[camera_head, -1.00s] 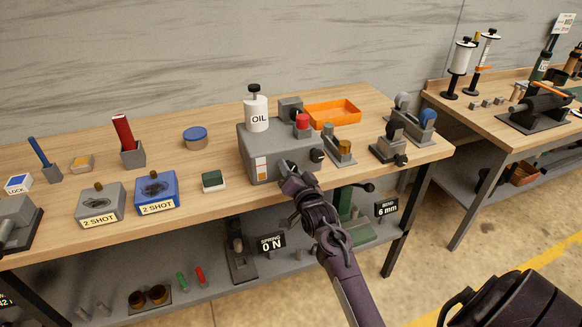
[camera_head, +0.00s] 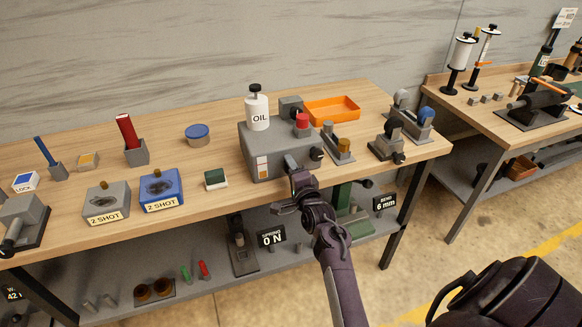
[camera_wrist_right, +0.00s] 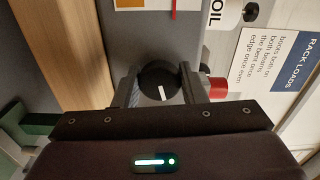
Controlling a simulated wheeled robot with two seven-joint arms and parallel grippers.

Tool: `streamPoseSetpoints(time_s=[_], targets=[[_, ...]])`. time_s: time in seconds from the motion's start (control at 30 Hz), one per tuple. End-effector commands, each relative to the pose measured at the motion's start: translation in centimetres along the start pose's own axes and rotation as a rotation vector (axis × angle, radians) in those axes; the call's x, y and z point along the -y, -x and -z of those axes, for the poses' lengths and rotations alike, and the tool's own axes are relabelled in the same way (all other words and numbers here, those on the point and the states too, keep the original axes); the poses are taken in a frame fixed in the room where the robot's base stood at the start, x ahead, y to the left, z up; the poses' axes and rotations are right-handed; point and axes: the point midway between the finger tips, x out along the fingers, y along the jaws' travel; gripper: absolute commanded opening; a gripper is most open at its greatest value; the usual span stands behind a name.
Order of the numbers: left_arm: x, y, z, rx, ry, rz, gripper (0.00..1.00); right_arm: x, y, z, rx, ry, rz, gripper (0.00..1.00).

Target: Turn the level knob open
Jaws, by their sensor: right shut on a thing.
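The level knob (camera_wrist_right: 160,84) is a round black dial with a white pointer line, seen in the right wrist view on the grey oil box (camera_head: 272,140). My right gripper (camera_wrist_right: 161,88) has one finger on each side of it and is shut on it. In that view the white line runs down and slightly right. In the head view my right gripper (camera_head: 291,163) is at the front of the box and hides the gripped part. My left gripper is not in view.
A red cap (camera_wrist_right: 217,88) is close beside one finger. A white oil bottle (camera_head: 257,110) stands on the box. An orange tray (camera_head: 333,110) is behind, and small fixtures (camera_head: 387,142) stand to the right. A green-topped block (camera_head: 215,179) is left.

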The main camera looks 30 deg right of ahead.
Motion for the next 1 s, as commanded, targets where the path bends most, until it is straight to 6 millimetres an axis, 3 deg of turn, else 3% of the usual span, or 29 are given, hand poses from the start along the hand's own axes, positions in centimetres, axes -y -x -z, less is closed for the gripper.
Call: streamPoseSetpoints(time_s=[0.63,0.67,0.8,1.0], targets=[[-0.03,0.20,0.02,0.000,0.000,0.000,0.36,-0.11,0.02,0.00,0.000,-0.048,-0.002,0.15],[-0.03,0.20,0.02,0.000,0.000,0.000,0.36,-0.11,0.02,0.00,0.000,-0.048,-0.002,0.42],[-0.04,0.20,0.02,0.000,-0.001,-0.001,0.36,-0.09,0.01,0.00,0.000,-0.048,-0.002,0.59],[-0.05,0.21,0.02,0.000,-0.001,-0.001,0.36,-0.04,0.00,0.00,0.000,-0.048,-0.001,0.59]])
